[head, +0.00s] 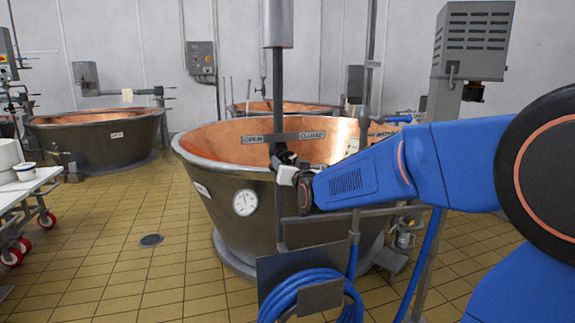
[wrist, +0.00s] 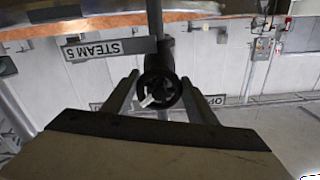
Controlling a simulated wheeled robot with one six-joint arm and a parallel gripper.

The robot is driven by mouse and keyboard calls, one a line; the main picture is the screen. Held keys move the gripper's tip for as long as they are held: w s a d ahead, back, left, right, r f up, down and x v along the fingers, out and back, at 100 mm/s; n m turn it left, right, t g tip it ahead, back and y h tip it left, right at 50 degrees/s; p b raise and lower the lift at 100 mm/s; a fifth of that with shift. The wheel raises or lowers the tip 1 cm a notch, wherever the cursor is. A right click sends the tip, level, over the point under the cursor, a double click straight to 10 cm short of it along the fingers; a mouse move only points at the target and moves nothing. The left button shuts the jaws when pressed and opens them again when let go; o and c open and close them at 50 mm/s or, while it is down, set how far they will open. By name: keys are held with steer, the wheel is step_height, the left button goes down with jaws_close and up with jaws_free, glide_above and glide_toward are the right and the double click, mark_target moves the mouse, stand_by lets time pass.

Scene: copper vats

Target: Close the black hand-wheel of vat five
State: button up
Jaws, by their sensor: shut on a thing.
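The black hand-wheel (wrist: 158,73) is in the middle of the wrist view, on a vertical pipe. A plate reading STEAM 5 (wrist: 110,48) is beside it. My gripper (wrist: 163,90) has one finger on each side of the wheel and is shut on it. In the head view my gripper (head: 288,172) reaches the dark wheel (head: 279,153) on the pipe (head: 278,90) in front of the copper vat (head: 325,143). The fingers hide part of the wheel there.
A dial gauge (head: 245,202) is on the vat's front. Below my arm is a coiled blue hose (head: 310,290) on a bracket. A grey cabinet on a post (head: 475,40) stands right. A white cart (head: 30,190) is at left. Tiled floor between cart and vat is clear.

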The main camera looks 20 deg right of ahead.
steer(key=shift+m, duration=0.6)
steer(key=o, duration=1.1)
steer(key=shift+c, duration=0.2)
steer(key=s, duration=1.7)
steer(key=shift+s, duration=0.25)
